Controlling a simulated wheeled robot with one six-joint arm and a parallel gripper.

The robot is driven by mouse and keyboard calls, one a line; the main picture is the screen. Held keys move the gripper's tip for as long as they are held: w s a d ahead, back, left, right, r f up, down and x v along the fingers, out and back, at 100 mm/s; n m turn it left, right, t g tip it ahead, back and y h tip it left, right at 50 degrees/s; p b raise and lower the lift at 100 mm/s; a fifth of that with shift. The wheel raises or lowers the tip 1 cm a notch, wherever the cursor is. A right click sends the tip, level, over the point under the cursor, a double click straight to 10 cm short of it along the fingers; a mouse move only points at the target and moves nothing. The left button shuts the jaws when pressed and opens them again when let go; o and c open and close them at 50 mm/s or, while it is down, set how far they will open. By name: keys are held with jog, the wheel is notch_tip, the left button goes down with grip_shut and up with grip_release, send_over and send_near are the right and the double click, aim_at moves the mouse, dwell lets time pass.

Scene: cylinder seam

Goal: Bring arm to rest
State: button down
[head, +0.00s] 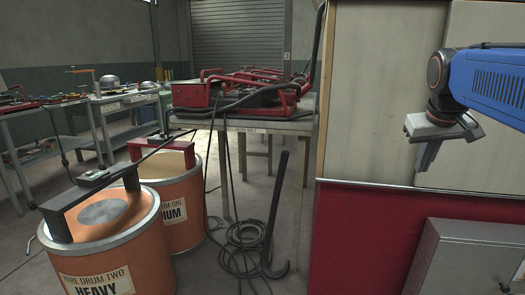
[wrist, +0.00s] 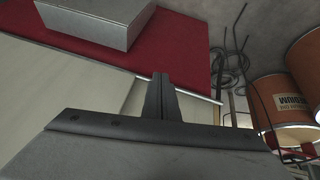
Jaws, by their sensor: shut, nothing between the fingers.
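My gripper (head: 424,160) is at the right of the head view, at the end of my blue arm. Its fingers point down and are shut with nothing between them. It hangs in front of the cream panel (head: 385,90), above the red lower panel (head: 355,235); I cannot tell the gap. In the wrist view my gripper's fingers (wrist: 160,84) are together at the centre, with the red panel (wrist: 185,45) behind them.
A grey box (head: 465,262) stands at the lower right. Two orange wire drums, a near one (head: 125,265) and a farther one (head: 185,205), stand at the left. A table (head: 245,126) bears red equipment (head: 240,92). Cables (head: 245,250) lie on the floor.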

jog(key=s+a+f+n+y, duration=0.1)
jog(key=s+a+f, duration=0.7)
jog(key=f, duration=0.3)
jog(key=s+a+f+n+y, duration=0.1)
jog(key=s+a+f, duration=0.7)
jog(key=f, duration=0.4)
jog(key=shift+s+a+y, duration=0.3)
jog(key=shift+s+y, duration=0.1)
jog(key=shift+s, duration=0.15)
